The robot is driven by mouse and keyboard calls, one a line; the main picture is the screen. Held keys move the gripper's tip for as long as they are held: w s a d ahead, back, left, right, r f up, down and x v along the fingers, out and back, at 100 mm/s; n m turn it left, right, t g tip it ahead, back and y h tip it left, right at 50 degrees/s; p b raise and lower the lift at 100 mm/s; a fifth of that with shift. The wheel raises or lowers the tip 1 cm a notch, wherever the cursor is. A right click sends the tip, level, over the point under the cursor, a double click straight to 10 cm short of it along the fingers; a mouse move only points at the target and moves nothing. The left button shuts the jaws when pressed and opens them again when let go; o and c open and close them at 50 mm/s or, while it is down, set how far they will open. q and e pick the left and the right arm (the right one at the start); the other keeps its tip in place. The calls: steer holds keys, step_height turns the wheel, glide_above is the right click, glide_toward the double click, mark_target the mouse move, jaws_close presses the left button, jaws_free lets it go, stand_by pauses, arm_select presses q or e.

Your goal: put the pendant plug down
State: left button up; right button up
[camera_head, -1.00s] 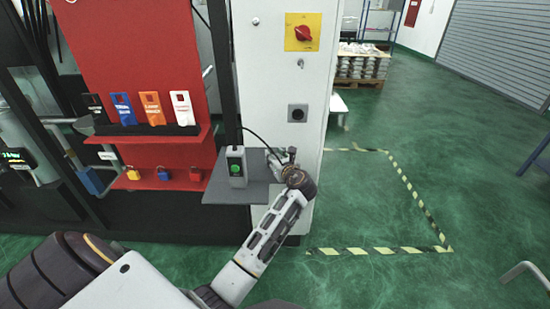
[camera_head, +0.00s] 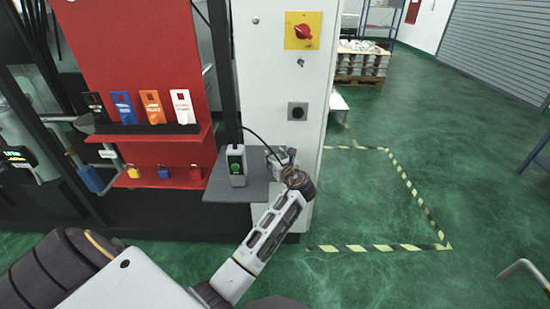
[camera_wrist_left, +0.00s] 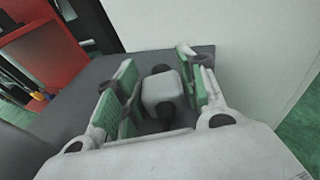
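The pendant plug (camera_wrist_left: 161,92) is a pale grey block with black ends, seen in the left wrist view between my left gripper's fingers, over the grey shelf (camera_wrist_left: 85,95). My left gripper (camera_wrist_left: 163,85) has its green-padded fingers apart on either side of the plug, with a gap showing at least on the right. Whether the left pad touches the plug is hard to tell. In the head view my left gripper (camera_head: 280,157) is at the right end of the shelf (camera_head: 232,191), against the white cabinet; the plug is hidden there. My right gripper is not in view.
A grey pendant box with a green button (camera_head: 237,166) stands on the shelf, left of my gripper. A black cable (camera_head: 259,137) runs down towards the gripper. The white cabinet (camera_head: 275,90) rises behind. A red tag board (camera_head: 130,60) is at left. Green floor lies open at right.

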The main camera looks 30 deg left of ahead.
arm_select(q)
steer(key=shift+o, duration=1)
steer(key=shift+f, duration=0.15)
